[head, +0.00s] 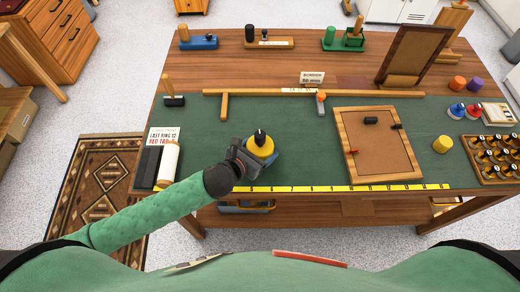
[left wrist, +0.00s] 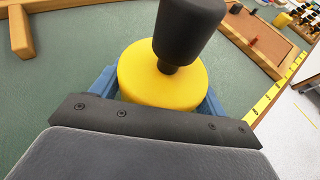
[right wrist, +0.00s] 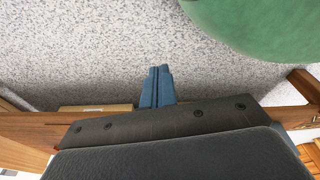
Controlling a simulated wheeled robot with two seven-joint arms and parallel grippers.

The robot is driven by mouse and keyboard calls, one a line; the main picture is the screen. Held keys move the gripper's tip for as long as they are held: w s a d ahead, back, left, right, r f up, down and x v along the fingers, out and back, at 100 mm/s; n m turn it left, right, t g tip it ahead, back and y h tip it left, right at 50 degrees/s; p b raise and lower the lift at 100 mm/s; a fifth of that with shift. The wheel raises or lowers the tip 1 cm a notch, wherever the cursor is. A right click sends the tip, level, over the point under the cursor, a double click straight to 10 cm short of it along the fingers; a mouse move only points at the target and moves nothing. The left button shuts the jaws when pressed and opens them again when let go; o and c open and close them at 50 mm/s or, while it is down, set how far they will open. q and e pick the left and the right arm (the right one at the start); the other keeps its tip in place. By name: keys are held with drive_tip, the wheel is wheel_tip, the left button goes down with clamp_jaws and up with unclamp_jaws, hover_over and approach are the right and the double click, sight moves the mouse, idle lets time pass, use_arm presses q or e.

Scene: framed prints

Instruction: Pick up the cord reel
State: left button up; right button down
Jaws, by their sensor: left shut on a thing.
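The cord reel (head: 262,149) is a yellow round body with a black knob on top, at the front of the green table mat, left of the framed board. In the left wrist view the yellow reel (left wrist: 140,83) sits upright between blue fingers. My left gripper (head: 259,160) is shut on it, one finger on each side; the fingertips are partly hidden by the reel. I cannot tell whether its underside touches the mat. My right gripper (right wrist: 158,86) is shut and empty, its blue fingers together over the speckled floor; it does not show in the head view.
The wooden frame with a brown board (head: 378,150) lies right of the reel. A yellow ruler (head: 330,188) runs along the front edge. A white roll (head: 168,163) and black block stand at left. A wooden rail (head: 260,92) lies behind. Green mat is clear around the reel.

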sight(260, 134)
use_arm(q)
drive_tip(key=shift+r, duration=0.1)
drive_tip(key=shift+w+r+b, duration=0.1)
drive_tip(key=shift+r+b, duration=0.3)
drive_tip(key=shift+r, duration=0.2)
wheel_tip(260, 134, up, 3)
drive_tip(key=shift+f+b, duration=0.1)
drive_tip(key=shift+b, duration=0.55)
drive_tip(key=s+d+r+b, duration=0.3)
drive_tip(key=s+d+r, duration=0.3)
drive_tip(key=d, duration=0.4)
drive_tip(key=shift+r, duration=0.45)
use_arm(e)
drive_tip(key=w+a+r, duration=0.4)
drive_tip(key=w+r, duration=0.2)
drive_tip(key=r, duration=0.2)
drive_tip(key=shift+w+r, duration=0.15)
use_arm(q)
drive_tip(key=shift+a, duration=0.1)
use_arm(e)
drive_tip(key=shift+a, duration=0.1)
